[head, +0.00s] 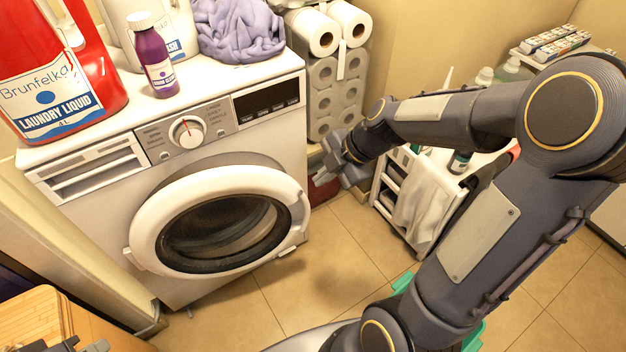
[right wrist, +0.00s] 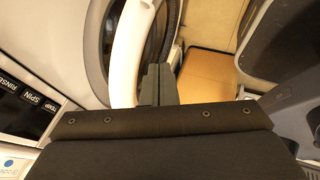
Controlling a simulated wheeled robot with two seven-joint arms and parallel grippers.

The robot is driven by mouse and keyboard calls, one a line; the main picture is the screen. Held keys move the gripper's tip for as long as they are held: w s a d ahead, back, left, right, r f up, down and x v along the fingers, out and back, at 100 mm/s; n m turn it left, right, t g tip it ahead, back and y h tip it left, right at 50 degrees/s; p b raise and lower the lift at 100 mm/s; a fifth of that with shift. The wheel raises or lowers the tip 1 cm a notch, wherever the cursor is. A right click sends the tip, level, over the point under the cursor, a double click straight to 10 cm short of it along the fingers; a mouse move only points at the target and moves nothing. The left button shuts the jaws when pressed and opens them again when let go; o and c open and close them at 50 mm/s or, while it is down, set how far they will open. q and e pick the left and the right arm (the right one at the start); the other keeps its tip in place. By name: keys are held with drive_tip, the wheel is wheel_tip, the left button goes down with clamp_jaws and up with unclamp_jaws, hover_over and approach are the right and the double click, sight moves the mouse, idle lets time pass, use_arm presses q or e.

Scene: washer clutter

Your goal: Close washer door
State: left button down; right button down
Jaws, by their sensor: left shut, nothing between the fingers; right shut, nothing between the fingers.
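The white washer (head: 100,200) stands at the left in the head view. Its round door (head: 150,235), a white ring around dark glass, appears ajar, its rim standing off the grey surround above it. The white door rim also shows in the right wrist view (right wrist: 127,50). My right gripper (head: 335,165) is shut and empty, to the right of the washer's front. In the right wrist view its closed fingers (right wrist: 158,85) overlap the edge of the door rim; I cannot tell whether they touch. My left gripper (head: 82,346) is shut and empty at the bottom left edge, mostly cut off.
A red detergent jug (head: 60,80), a purple bottle (head: 153,60) and lilac cloth (head: 238,30) sit on the washer. Toilet rolls (head: 335,90) are stacked beside it. A white cart (head: 425,220) stands right, partly behind my right arm. The tiled floor (head: 330,250) before the washer is clear.

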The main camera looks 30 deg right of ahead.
drive_tip(key=b, duration=0.2)
approach(284, 193)
wheel_tip(284, 193, down, 3)
drive_tip(key=s+a, duration=0.1)
drive_tip(key=s, duration=0.1)
drive_tip(key=w, duration=0.1)
drive_tip(key=w+a+f, duration=0.1)
drive_tip(key=w, duration=0.2)
drive_tip(key=shift+a+f+p, duration=0.15)
drive_tip(key=shift+f+p, duration=0.05)
drive_tip(key=shift+p, duration=0.1)
